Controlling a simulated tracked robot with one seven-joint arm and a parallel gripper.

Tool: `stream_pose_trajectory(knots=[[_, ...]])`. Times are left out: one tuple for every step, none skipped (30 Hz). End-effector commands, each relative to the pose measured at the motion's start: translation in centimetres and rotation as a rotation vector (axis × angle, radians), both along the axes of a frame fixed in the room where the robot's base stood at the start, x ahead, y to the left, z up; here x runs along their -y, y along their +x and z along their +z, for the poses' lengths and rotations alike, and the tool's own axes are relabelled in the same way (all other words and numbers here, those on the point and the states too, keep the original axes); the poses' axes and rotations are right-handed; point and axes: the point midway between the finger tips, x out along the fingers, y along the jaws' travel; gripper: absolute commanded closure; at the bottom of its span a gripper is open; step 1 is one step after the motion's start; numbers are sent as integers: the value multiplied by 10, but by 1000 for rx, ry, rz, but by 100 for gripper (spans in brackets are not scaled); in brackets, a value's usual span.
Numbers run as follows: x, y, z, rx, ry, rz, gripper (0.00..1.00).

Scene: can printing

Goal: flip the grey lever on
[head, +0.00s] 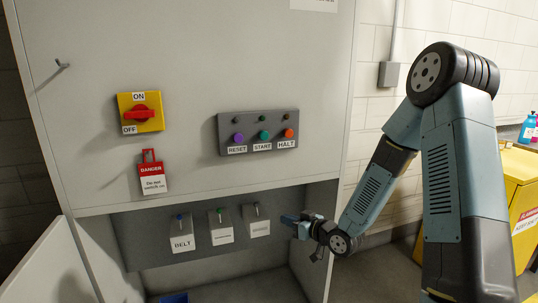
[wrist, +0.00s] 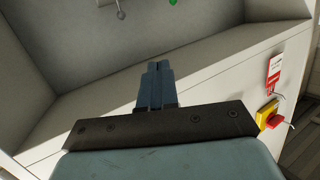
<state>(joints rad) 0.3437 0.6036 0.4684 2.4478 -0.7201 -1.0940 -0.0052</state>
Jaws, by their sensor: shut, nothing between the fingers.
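The grey lever (head: 257,208) is the rightmost of three small levers on the recessed panel under the cabinet's upper face. Its knob also shows at the top edge of the wrist view (wrist: 121,14). Its label is too small to read, and I cannot tell whether it is on or off. My gripper (head: 287,219) is to the right of the grey lever, apart from it. In the wrist view my gripper (wrist: 157,67) has its blue fingers together, with nothing between them.
A green lever (head: 219,214) and a blue lever (head: 179,220) labelled BELT stand to the left. Above are a red rotary switch (head: 139,113), a red DANGER tag (head: 151,178) and a RESET, START, HALT button box (head: 258,132). The cabinet edge overhangs the recess.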

Motion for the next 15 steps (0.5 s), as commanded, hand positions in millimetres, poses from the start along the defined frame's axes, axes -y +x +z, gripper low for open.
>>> stream_pose_trajectory(knots=[[0, 0, 0, 0, 0, 0, 100], [1, 1, 2, -1, -14, -4, 100], [3, 1, 3, -4, -29, -8, 100], [4, 2, 4, -7, -41, -11, 100], [5, 2, 4, -10, -51, -14, 100], [7, 2, 5, -14, -65, -19, 100], [8, 2, 6, -16, -77, -21, 100], [9, 3, 7, -19, -88, -25, 100], [11, 3, 8, -23, -103, -31, 100], [13, 3, 9, -26, -114, -36, 100], [14, 4, 10, -29, -127, -39, 100], [16, 4, 11, -34, -142, -46, 100], [18, 4, 13, -38, -156, -50, 100], [20, 4, 14, -41, -170, -56, 100], [23, 4, 16, -47, -189, -64, 100]])
